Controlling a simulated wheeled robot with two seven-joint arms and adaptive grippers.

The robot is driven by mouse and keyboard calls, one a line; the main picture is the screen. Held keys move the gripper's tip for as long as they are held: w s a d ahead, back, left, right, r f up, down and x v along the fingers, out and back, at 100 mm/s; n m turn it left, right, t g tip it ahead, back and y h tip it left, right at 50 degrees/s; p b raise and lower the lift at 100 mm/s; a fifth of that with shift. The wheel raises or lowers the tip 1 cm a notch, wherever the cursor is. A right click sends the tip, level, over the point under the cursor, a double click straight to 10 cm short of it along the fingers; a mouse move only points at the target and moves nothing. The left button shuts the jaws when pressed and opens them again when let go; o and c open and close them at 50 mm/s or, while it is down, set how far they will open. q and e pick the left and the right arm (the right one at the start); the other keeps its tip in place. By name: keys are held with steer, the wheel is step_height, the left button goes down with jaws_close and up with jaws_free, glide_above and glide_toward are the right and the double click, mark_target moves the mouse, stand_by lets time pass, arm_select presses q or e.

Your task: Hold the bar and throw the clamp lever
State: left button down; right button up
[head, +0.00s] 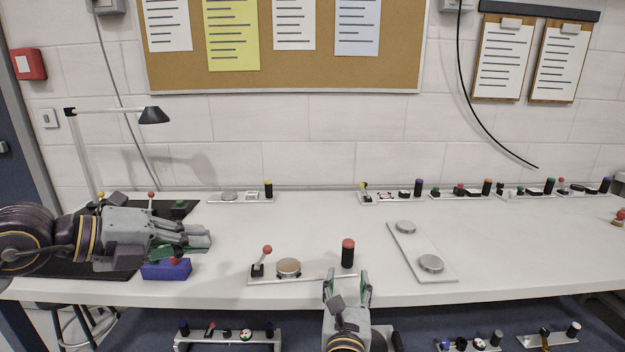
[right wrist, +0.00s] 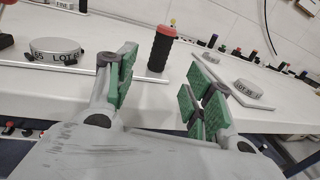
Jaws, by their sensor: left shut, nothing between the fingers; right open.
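A flat fixture plate (head: 318,274) lies near the front edge of the white bench. At its left end stands a clamp lever (head: 267,251) with a red ball knob, tilted slightly. My left gripper (head: 209,238) is shut and empty, left of the lever.
A blue block (head: 166,270) sits below my left gripper. A plate with two discs (head: 412,246) lies to the right. Several similar fixtures (head: 390,195) line the back of the bench. A desk lamp (head: 153,115) stands at the back left. The bench's middle is clear.

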steer(key=shift+s+a, duration=0.2)
steer(key=shift+s, duration=1.45)
steer(key=shift+s, duration=0.1)
